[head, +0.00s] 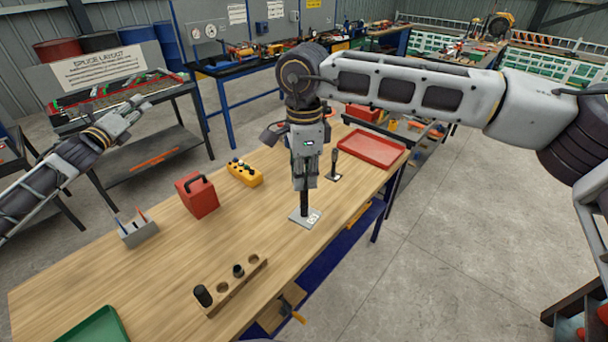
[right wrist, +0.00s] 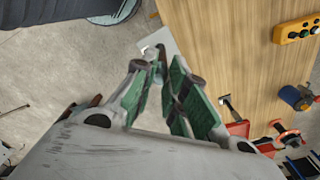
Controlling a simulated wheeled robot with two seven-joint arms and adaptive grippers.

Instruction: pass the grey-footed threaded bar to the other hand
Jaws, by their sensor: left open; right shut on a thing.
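The grey-footed threaded bar (head: 304,204) is dark and upright, with a flat pale grey square foot (head: 306,218) low at the bench top; I cannot tell whether the foot touches the wood. My right gripper (head: 305,184) points down and is shut on the bar's upper part, hiding its top. In the right wrist view, the green-padded fingers (right wrist: 165,85) close around the bar, with the foot (right wrist: 160,40) beyond them. My left gripper (head: 136,108) is open and empty, well to the left and apart from the bar.
A second dark bar (head: 334,162) with a small foot stands behind, near the red tray (head: 372,149). A wooden holder (head: 233,285), red box (head: 197,196), yellow button box (head: 244,173), grey caddy (head: 138,232) and green tray (head: 92,330) are on the bench. The bench middle is clear.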

